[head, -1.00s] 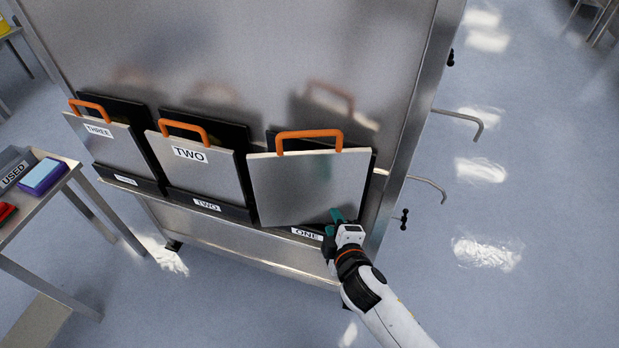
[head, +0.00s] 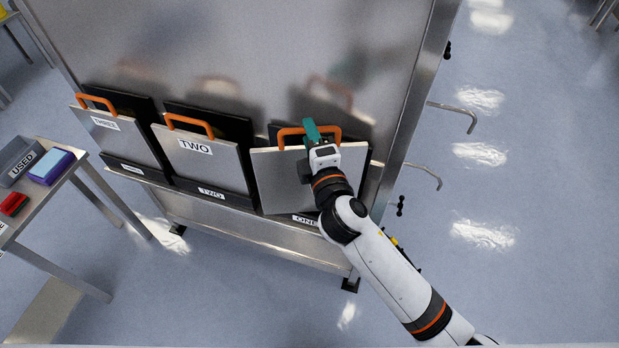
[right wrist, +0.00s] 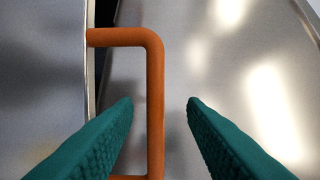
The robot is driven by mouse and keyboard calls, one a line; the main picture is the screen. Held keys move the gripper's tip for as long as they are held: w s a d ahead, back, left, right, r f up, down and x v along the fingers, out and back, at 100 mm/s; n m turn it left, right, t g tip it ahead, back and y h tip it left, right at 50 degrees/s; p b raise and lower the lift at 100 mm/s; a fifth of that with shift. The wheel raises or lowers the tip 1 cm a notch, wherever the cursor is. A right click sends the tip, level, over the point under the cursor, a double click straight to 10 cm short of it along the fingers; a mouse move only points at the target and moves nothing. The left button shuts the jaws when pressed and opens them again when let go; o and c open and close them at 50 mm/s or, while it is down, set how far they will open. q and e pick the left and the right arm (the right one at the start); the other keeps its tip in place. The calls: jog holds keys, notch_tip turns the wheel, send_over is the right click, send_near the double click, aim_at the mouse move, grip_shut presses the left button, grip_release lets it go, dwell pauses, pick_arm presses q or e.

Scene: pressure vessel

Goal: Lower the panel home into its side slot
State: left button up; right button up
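The panel (head: 281,181) is a plain silver plate with an orange handle (head: 288,131) on its top edge. It stands at the side slot labelled ONE (head: 304,219), in front of a black backing. My arm hides its right part and lower right corner, so how deep it sits is unclear. My right gripper (head: 310,130) is at the handle. In the right wrist view its green fingers (right wrist: 160,101) are apart, with the handle bar (right wrist: 155,75) between them, nearer the left finger. A gap shows on the right. My left gripper is out of view.
Panels TWO (head: 201,164) and THREE (head: 115,139) stand in slots to the left. The large metal vessel wall (head: 260,50) rises behind. Bent rods (head: 455,110) stick out at right. A side table (head: 55,192) with bins is at left.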

jog(key=p+x, duration=0.1)
jog(key=x, duration=0.3)
jog(key=shift+w+d+f, duration=0.1)
jog(key=shift+w+f, duration=0.1)
jog(key=shift+w, duration=0.1)
grip_shut()
dwell(0.4)
dwell(0.7)
jog(key=shift+r, duration=0.1)
